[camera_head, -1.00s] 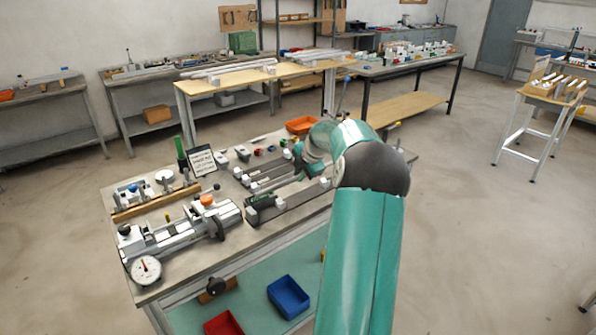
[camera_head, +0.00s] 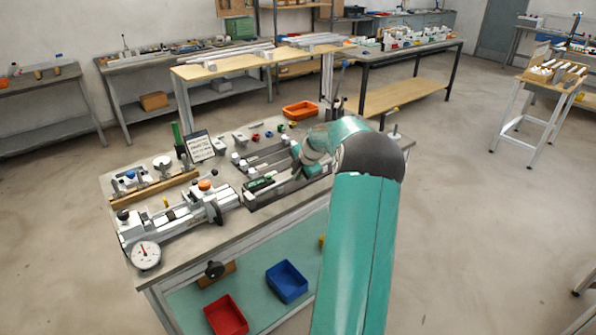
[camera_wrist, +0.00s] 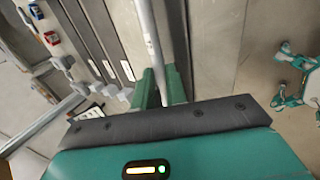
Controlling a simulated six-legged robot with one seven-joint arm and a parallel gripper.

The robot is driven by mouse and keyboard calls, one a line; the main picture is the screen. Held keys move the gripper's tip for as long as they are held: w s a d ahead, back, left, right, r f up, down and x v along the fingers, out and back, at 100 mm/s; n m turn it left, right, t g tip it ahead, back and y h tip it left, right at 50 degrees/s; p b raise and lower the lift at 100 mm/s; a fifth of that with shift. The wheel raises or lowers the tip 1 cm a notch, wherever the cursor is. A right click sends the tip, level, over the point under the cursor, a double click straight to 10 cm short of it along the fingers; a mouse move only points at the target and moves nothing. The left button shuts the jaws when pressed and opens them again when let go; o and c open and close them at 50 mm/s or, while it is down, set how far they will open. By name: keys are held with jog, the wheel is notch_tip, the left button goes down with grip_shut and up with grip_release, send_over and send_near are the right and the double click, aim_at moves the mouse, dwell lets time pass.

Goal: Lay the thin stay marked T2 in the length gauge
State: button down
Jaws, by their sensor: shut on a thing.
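My gripper (camera_wrist: 162,88) is shut on a thin pale rod, the thin stay (camera_wrist: 148,35), which runs up the picture from between the green fingers in the wrist view. I cannot read a T2 mark on it. In the head view my gripper is at the rack on the bench, mostly hidden by my own arm, and the stay cannot be made out clearly. The length gauge (camera_head: 175,222) is a pale rail device with an orange knob and a round dial (camera_head: 146,255) at the bench's front left, left of my gripper.
Dark rack channels (camera_wrist: 96,40) with white labels lie left of the stay. An orange bin (camera_head: 300,110) is at the back. Blue (camera_head: 287,281) and red (camera_head: 226,314) bins are below.

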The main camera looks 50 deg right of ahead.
jog(key=c, duration=1.3)
grip_release()
jog(key=shift+c, duration=0.2)
jog(key=v, duration=1.4)
